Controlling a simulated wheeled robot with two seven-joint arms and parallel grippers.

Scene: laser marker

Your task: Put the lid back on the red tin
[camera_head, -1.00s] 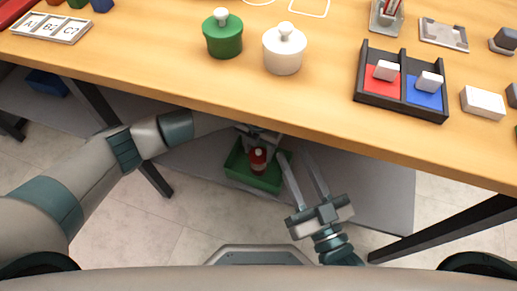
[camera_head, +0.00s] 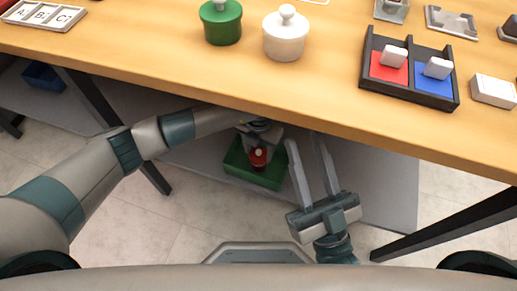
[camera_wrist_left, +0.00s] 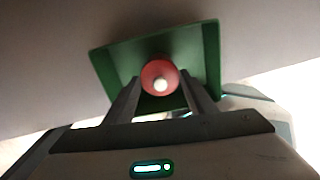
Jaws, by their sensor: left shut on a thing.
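A red round piece with a pale knob, which looks like the red lid (camera_head: 258,158), is at the green bin (camera_head: 232,164) under the table's front edge. In the left wrist view the red lid (camera_wrist_left: 152,73) is between the fingers, knob toward the camera, with the green bin (camera_wrist_left: 110,68) behind it. My left gripper (camera_head: 258,143) reaches under the tabletop and is shut on it; the left wrist view shows the gripper (camera_wrist_left: 160,88) too. I cannot tell whether the lid touches the bin. My right gripper (camera_head: 305,139) is open and empty, right of the bin. No open red tin is seen.
A green tin (camera_head: 222,28) and a white tin (camera_head: 285,40) with knobbed lids stand on the table (camera_head: 180,60). A black tray (camera_head: 410,91) with red and blue compartments is to their right. The tabletop edge overhangs the bin and the grey lower shelf (camera_head: 385,185).

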